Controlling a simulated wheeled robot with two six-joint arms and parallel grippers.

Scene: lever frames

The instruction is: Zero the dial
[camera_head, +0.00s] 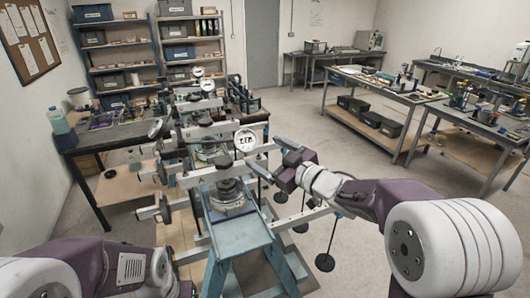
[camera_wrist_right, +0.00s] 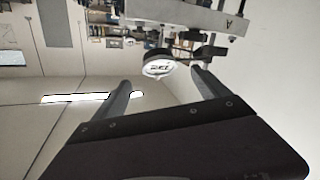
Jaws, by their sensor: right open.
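A round white dial (camera_head: 246,139) with dark markings stands upright on the lever frame (camera_head: 240,232), near the frame's right side. My right gripper (camera_head: 264,155) is open just right of the dial, its two fingers pointing towards it. In the right wrist view the dial (camera_wrist_right: 158,68) shows tilted, between and beyond the open fingertips (camera_wrist_right: 161,77); the jaws hold nothing. The dial's markings are too small to read. My left arm shows at the bottom left, but its gripper is out of view.
Several other gauges, such as a white one (camera_head: 207,85), and weights stand along the frame behind the dial. Thin rods with dark round weights (camera_head: 325,262) hang below my right arm. A workbench (camera_head: 385,92) stands right; the floor between is clear.

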